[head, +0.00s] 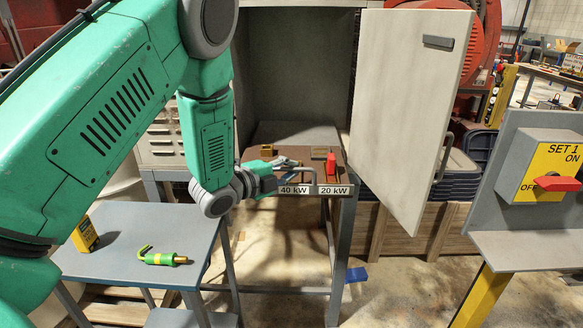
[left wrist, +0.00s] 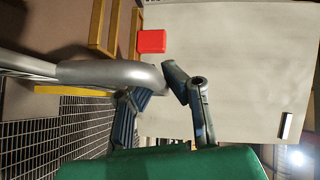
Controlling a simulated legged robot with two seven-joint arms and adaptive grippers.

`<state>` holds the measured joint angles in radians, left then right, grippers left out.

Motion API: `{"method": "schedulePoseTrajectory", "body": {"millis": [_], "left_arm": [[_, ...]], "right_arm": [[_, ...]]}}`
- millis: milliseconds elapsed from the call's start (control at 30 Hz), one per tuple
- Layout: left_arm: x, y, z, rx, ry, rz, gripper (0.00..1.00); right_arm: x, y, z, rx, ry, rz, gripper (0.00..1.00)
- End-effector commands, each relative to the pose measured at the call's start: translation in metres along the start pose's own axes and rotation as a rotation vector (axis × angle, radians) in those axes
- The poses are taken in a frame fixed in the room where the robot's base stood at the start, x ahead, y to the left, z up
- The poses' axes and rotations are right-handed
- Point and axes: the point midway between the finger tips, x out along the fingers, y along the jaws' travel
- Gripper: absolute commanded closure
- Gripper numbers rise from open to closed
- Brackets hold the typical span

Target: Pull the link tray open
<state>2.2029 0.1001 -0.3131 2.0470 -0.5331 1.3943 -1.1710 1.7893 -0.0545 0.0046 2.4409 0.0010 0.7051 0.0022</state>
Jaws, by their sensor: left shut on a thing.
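The link tray (head: 310,175) is a brown board low at the mouth of the open grey cabinet, with front labels reading 40 kW (head: 294,190) and 20 kW (head: 334,190). I cannot tell how far out it is. A grey bar handle (head: 312,172) rises at its front. In the left wrist view the handle (left wrist: 95,72) is a thick silver curved bar. My left gripper (head: 284,175) is shut on the handle; its dark fingers (left wrist: 158,100) are at the bar's bend in the left wrist view. The gripper hides part of the handle. My right gripper is not in view.
A red block (head: 331,163) and a yellow block (head: 267,150) are on the tray. The cabinet door (head: 405,110) stands open at right. A side table (head: 130,255) at left holds a green hooked padlock-like item (head: 162,258) and a yellow device (head: 85,235). A switch panel (head: 547,175) stands far right.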

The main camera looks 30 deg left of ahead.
Motion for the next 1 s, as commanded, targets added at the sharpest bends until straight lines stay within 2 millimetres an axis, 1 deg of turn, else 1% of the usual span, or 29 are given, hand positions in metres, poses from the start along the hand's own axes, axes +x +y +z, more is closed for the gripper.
{"method": "schedulePoseTrajectory", "body": {"millis": [33, 433, 500, 533, 867, 967, 1000], "left_arm": [[-0.001, 0.003, -0.002, -0.001, 0.002, 0.007, 1.0], [-0.002, 0.003, -0.002, -0.001, 0.001, 0.007, 1.0], [-0.002, 0.003, -0.002, -0.001, 0.001, 0.007, 0.73], [-0.002, 0.003, -0.002, -0.001, 0.0, 0.006, 0.69], [-0.004, 0.001, -0.002, 0.0, 0.0, 0.001, 0.69], [-0.013, 0.001, -0.001, 0.0, -0.002, 0.002, 0.69], [-0.019, 0.001, -0.001, -0.001, -0.002, 0.002, 0.69]], "right_arm": [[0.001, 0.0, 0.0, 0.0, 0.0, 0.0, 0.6], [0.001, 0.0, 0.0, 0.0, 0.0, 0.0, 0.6], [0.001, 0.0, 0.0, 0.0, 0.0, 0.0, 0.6], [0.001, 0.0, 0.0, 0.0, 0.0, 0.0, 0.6], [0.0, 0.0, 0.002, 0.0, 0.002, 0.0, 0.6], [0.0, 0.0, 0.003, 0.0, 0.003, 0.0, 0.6], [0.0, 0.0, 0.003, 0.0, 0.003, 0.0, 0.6]]}}
